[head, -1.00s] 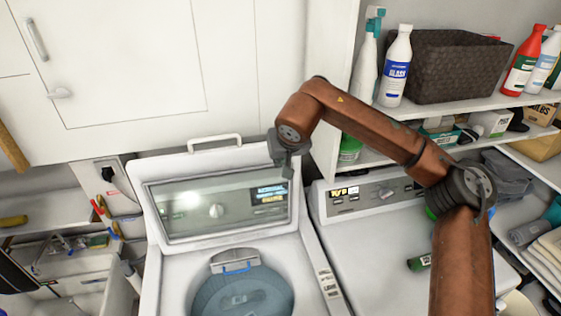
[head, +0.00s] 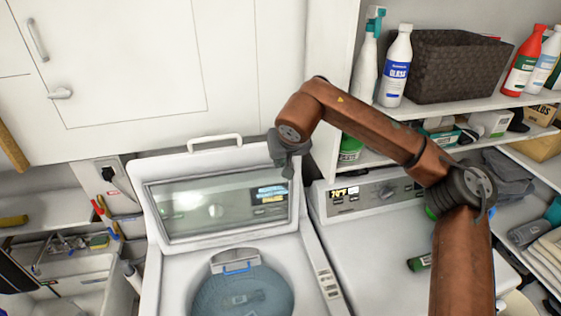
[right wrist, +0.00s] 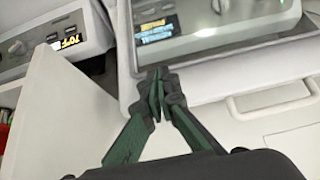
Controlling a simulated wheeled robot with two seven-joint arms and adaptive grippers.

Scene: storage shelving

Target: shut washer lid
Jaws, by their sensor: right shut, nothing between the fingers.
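The washer (head: 313,260) stands at the lower middle of the head view with its lid (head: 160,232) raised and leaning back. The lid has a clear window, and the round tub (head: 245,292) below is uncovered. My right gripper (head: 287,170) is at the lid's upper right corner, shut and empty. In the right wrist view its closed fingertips (right wrist: 157,82) are beside the rim of the lid (right wrist: 200,88); I cannot tell whether they touch it. My left gripper is not in view.
A second white machine (head: 385,240) stands right of the washer, partly behind my right arm. Shelves with bottles (head: 397,70) and a dark basket (head: 440,65) are at upper right. White cabinets (head: 120,60) are behind the lid. A sink (head: 80,290) is at left.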

